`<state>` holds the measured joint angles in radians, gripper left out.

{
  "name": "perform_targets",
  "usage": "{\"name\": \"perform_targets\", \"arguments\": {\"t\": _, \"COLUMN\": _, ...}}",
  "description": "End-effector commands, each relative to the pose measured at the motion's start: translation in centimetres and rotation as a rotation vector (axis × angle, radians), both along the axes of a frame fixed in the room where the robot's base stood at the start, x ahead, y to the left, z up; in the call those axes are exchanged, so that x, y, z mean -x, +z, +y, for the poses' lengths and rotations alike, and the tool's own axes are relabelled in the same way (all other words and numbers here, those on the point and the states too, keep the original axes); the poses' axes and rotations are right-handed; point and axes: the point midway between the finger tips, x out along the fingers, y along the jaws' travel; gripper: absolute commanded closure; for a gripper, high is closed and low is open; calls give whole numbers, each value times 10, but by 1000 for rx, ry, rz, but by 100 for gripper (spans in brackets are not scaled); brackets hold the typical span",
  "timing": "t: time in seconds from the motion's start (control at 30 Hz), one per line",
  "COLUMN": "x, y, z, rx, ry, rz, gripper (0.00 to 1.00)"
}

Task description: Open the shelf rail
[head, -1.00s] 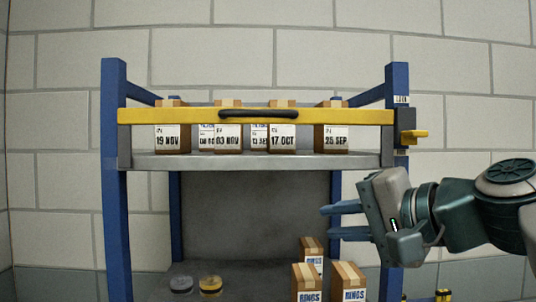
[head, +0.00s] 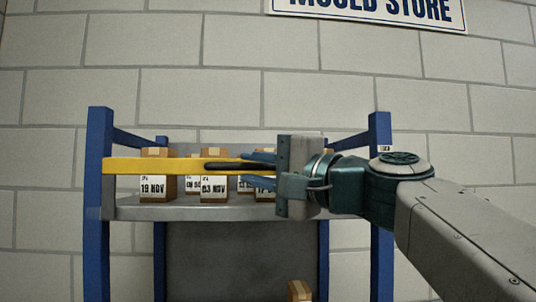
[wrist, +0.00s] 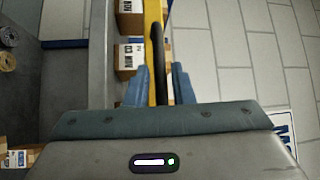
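The yellow shelf rail (head: 130,166) runs across the front of the upper shelf, above its deck. Its black handle (head: 222,166) is partly hidden by my gripper in the head view. My gripper (head: 246,169) is open at the handle, with one blue finger above it and one below. In the wrist view the handle (wrist: 157,42) runs in between the two spread fingers (wrist: 160,72), with the yellow rail (wrist: 151,14) beside it. I cannot tell whether the fingers touch the handle. The rail's right end is hidden behind my gripper and arm.
Dated cartons (head: 157,185) stand on the upper shelf (head: 140,212) behind the rail. Blue posts (head: 98,230) flank it. Below, another carton (head: 299,290) shows. A block wall (head: 160,95) with a sign (head: 370,10) stands behind.

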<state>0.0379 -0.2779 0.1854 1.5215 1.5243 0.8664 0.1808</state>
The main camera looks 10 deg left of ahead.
Motion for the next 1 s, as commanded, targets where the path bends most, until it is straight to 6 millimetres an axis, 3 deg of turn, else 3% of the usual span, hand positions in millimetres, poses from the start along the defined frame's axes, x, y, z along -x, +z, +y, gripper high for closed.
{"name": "perform_targets", "arguments": {"t": 0.2, "x": -13, "y": 5, "z": 22, "rx": 1, "ry": 0, "rz": 1, "gripper": 78}}
{"name": "perform_targets", "arguments": {"t": 0.57, "x": -15, "y": 4, "z": 26, "rx": 1, "ry": 0, "rz": -1, "gripper": 78}}
{"name": "perform_targets", "arguments": {"t": 0.67, "x": -15, "y": 3, "z": 26, "rx": 1, "ry": 0, "rz": 0, "gripper": 100}}
{"name": "perform_targets", "arguments": {"t": 1.0, "x": -16, "y": 0, "z": 23, "rx": -2, "ry": -6, "rz": -11, "gripper": 100}}
